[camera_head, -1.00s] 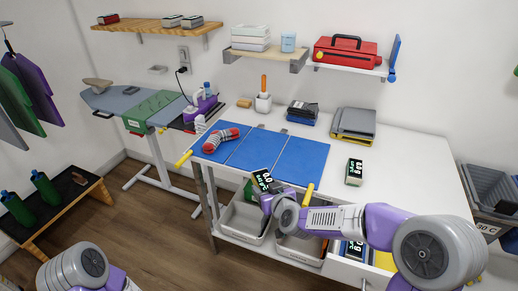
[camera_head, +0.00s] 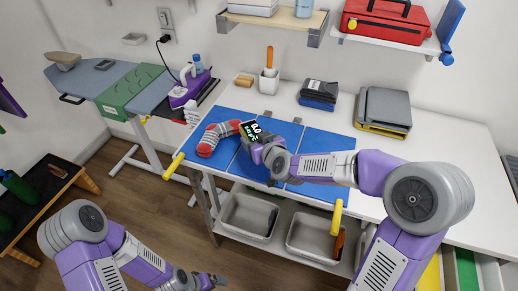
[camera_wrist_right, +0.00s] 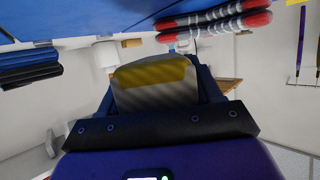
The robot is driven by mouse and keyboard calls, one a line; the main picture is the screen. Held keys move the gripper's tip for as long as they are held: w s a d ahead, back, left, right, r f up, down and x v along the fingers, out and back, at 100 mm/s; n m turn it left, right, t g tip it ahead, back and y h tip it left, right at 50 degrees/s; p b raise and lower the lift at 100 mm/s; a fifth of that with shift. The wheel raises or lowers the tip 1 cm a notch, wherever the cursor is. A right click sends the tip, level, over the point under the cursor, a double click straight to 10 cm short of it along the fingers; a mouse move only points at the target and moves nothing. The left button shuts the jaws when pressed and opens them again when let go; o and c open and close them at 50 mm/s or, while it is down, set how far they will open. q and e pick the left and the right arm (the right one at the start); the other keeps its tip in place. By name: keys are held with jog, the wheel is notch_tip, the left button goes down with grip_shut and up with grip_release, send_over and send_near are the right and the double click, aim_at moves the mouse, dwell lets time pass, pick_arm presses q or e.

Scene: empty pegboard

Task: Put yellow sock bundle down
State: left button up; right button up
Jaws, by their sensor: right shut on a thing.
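The yellow sock bundle (camera_wrist_right: 155,85), yellow with a grey striped part, is between the fingers of my right gripper in the right wrist view. My right gripper (camera_head: 256,143) is shut on it, over the blue folding mat (camera_head: 310,142). The gripper hides the bundle in the head view. The mat shows along the top of the wrist view, apart from the bundle.
Grey bins (camera_head: 250,216) stand on a shelf below the table. Dark folded cloths (camera_head: 319,94) and a grey stack (camera_head: 384,109) sit behind the mat. A white holder with an orange-handled tool (camera_head: 269,82) stands at the back. The right tabletop is clear.

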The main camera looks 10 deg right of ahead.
notch_tip(320, 180, down, 2)
jog(key=shift+s+f, duration=0.1)
jog(key=shift+f, duration=0.1)
jog(key=shift+f+b, duration=0.9)
jog(key=shift+f, duration=0.9)
jog(key=shift+f, duration=0.15)
jog(key=o, duration=1.1)
